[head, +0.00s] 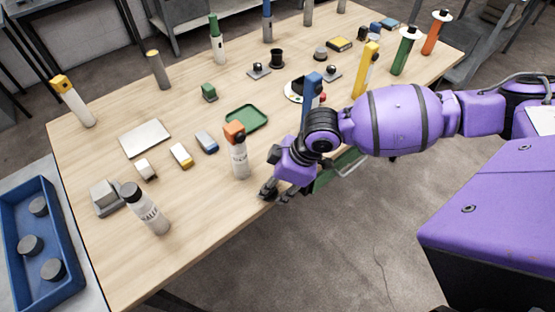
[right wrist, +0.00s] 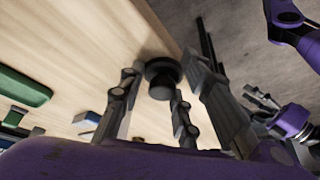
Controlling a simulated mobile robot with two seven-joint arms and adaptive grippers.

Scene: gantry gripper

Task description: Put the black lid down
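My right gripper (head: 270,190) is low at the near edge of the table. In the right wrist view its fingers (right wrist: 160,88) stand on both sides of a round black lid (right wrist: 162,72) with a knob, and appear shut on it. In the head view the lid is hard to tell from the dark fingers. The wooden table (head: 200,245) lies under and beside the gripper. Purple links with what looks like my left gripper (right wrist: 262,102) show at the right of the wrist view; its opening is unclear. The head view does not show it.
An orange-capped bottle (head: 239,155) stands just left of my right gripper. A green tray (head: 247,117) lies behind it. A black-capped bottle (head: 147,210) stands at the near left. A blue bin (head: 68,288) holds grey cylinders. The near table between the bottles is clear.

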